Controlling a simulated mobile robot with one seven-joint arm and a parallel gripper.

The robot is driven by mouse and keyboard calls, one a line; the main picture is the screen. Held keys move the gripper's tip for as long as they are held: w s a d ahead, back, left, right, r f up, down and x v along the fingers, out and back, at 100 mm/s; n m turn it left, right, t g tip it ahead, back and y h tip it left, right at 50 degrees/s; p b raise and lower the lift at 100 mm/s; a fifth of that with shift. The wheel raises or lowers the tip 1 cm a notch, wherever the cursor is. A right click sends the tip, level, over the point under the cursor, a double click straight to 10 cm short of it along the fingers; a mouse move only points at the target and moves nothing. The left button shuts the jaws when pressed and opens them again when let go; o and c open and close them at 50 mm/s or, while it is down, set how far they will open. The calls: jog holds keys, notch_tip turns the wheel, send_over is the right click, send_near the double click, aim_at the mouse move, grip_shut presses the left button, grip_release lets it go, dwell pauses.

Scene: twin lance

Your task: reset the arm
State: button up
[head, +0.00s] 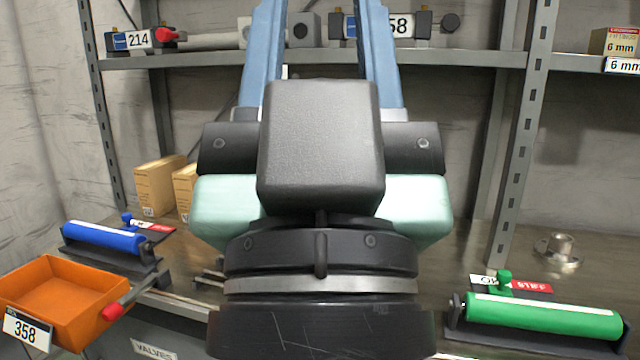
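My gripper (322,15) fills the middle of the head view, seen from behind. Its black wrist is at the bottom, with a pale teal body and a black box above. Two long blue fingers run up and away, clearly apart. Their tips are cut off by the top edge, and I see nothing held between the visible parts. The gripper hides the middle of the bench.
A blue roller (105,238) and an orange bin (62,295) marked 358 are at left. A green roller (545,315) and a metal flange (560,250) are at right. Cardboard boxes (158,185) stand behind. A loaded shelf (455,58) and its uprights (515,140) lie beyond.

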notch_tip(320, 180, up, 24)
jog(key=p, duration=2.1)
jog(key=shift+f, duration=0.15)
